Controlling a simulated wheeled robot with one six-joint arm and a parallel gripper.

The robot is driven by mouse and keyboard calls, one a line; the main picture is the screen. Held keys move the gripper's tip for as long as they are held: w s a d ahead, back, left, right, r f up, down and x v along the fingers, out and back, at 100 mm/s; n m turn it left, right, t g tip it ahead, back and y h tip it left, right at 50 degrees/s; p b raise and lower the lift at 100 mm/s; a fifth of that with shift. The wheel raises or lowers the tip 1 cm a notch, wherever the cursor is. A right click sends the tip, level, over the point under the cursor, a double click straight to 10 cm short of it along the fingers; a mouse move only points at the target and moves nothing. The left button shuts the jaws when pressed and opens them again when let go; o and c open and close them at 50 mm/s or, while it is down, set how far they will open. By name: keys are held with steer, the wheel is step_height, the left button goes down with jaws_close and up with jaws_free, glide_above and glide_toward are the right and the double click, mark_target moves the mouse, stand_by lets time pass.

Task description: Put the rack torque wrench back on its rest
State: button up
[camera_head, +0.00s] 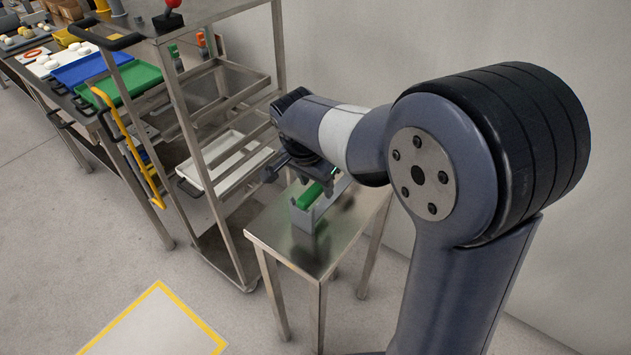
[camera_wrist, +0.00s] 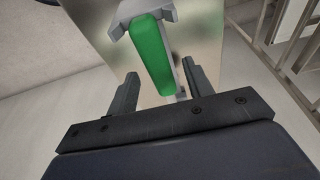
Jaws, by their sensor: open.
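The green handle of the torque wrench (camera_head: 311,196) lies along a grey rest (camera_head: 302,219) on a small steel table. In the wrist view the green handle (camera_wrist: 151,52) shows at top centre, with its far end at a grey forked upright of the rest (camera_wrist: 126,17). The rest of the wrench is hidden or hard to make out. My gripper (camera_head: 299,178) is over the table, just above the handle. In the wrist view my gripper (camera_wrist: 161,88) is open, and the handle's near end points into the gap between the fingers. I see no contact.
The small steel table (camera_head: 283,240) has bare top around the rest. A metal rack trolley (camera_head: 205,160) with trays stands close on its left. A workbench with blue and green trays (camera_head: 132,84) is further left. A wall is behind. A yellow-edged floor mark (camera_head: 160,325) lies in front.

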steer(key=shift+r+p, duration=2.3)
steer(key=shift+r, duration=0.85)
steer(key=v, duration=1)
steer(key=shift+r, duration=0.35)
steer(key=shift+s, duration=0.1)
steer(key=b+x, duration=0.1)
steer(key=x, duration=1.1)
steer(key=shift+s+a, duration=0.1)
steer(key=shift+a, duration=0.05)
